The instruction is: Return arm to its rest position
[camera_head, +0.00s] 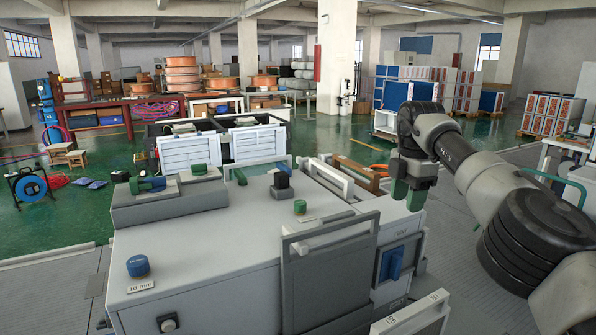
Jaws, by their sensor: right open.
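My right arm comes in from the right, and its gripper (408,194) hangs with green fingertips pointing down. It is open, and nothing shows between its fingers. It is beyond the right edge of the grey cabinet (205,252) in the picture, apart from the cabinet top as far as I can tell. My left gripper and arm are not in view. Two white louvred damper boxes (188,154) stand behind the cabinet; the second louvred box (256,143) is beside the first.
The cabinet top carries a blue knob (137,266), a green knob (299,207) and a green-handled tool (148,184). A grey upright frame (330,270) rises at its front right. A blue switch (392,263) is on its right side. Pale frames and a brown crate stand behind.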

